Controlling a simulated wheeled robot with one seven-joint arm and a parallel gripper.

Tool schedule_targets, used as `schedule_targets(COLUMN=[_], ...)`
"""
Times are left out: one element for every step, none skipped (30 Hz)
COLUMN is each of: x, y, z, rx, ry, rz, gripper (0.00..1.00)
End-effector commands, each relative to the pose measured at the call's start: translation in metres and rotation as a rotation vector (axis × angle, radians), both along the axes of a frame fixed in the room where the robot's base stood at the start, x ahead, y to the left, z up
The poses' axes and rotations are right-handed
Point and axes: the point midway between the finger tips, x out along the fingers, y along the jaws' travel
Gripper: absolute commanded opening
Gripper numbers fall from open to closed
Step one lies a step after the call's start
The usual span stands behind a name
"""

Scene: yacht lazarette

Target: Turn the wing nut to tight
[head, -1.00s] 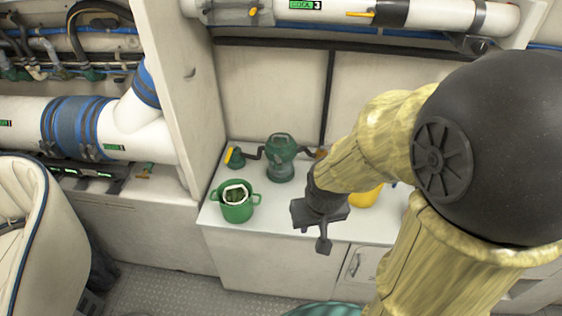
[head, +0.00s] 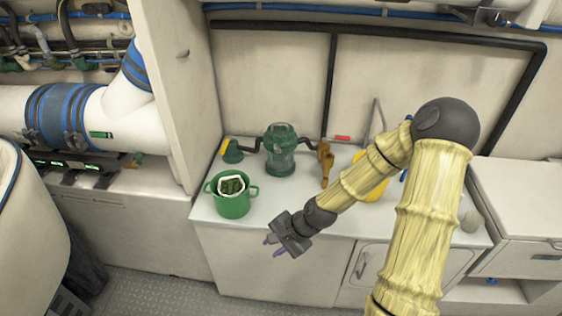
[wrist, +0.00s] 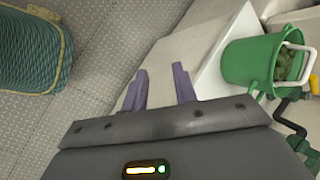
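I cannot make out a wing nut clearly in either view. A green strainer-like unit (head: 281,150) with a clear bowl stands on the white counter, with dark pipes at both sides. A green valve with a yellow part (head: 232,151) is at its left, and a bronze-coloured fitting (head: 325,164) is at its right. My gripper (head: 273,248) is in front of the counter's front edge, below and away from these fittings. In the wrist view its two purple fingers (wrist: 160,88) stand apart with nothing between them.
A green bucket (head: 233,203) with dark green contents stands at the counter's left front; it also shows in the wrist view (wrist: 248,62). A yellow object (head: 372,190) stands behind my forearm. A teal coil (wrist: 25,60) lies on the floor. The counter's front middle looks clear.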

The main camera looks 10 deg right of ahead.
Motion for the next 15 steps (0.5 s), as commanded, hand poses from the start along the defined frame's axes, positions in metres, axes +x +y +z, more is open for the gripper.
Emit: schedule_targets(x=[0.009, 0.014, 0.022, 0.029, 0.035, 0.045, 0.052, 0.06, 0.07, 0.078, 0.086, 0.096, 0.104, 0.112, 0.121], y=[0.004, 0.007, 0.01, 0.011, 0.012, 0.012, 0.011, 0.01, 0.006, 0.002, -0.003, -0.011, -0.018, -0.027, -0.041], z=[-0.015, -0.018, -0.02, -0.021, -0.022, -0.021, -0.02, -0.018, -0.015, -0.012, -0.009, -0.003, 0.001, 0.006, 0.013], rx=[0.077, 0.121, 0.181, 0.228, 0.276, 0.341, 0.392, 0.443, 0.513, 0.567, 0.623, 0.698, 0.756, 0.815, 0.897], ry=[0.012, 0.017, 0.024, 0.026, 0.031, 0.036, 0.04, 0.042, 0.047, 0.049, 0.052, 0.052, 0.054, 0.054, 0.053], rz=[-0.075, -0.12, -0.181, -0.229, -0.275, -0.339, -0.387, -0.436, -0.501, -0.551, -0.599, -0.664, -0.713, -0.761, -0.827], gripper=[0.28, 0.28, 0.28, 0.28, 0.28, 0.28, 0.28, 0.28, 0.28, 0.28, 0.28, 0.28, 0.28, 0.28, 0.28])
